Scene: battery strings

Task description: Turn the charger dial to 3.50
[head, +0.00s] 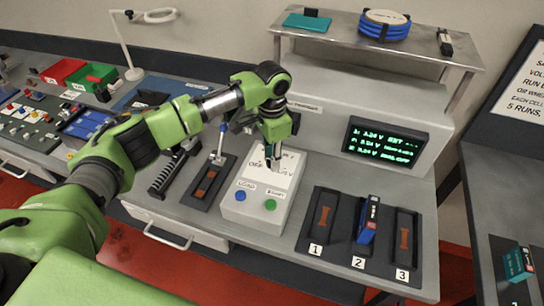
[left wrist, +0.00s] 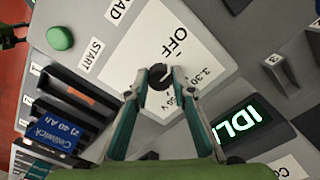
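The charger (head: 232,207) is a white box on the grey bench, with a blue and a green button on its front. Its black dial (left wrist: 160,77) shows in the left wrist view, with the printed words OFF and 3.30 and another voltage label around it. My left gripper (head: 275,166) points down at the charger's sloped face. In the left wrist view its two fingertips (left wrist: 160,72) stand on either side of the dial, very close to it. I cannot tell whether they press on it. In the head view the gripper hides the dial. My right gripper is not in view.
Slots 1, 2 and 3 (head: 309,240) lie right of the charger; a blue battery (head: 367,219) stands at slot 2. A single slot (head: 208,183) lies left of the charger.

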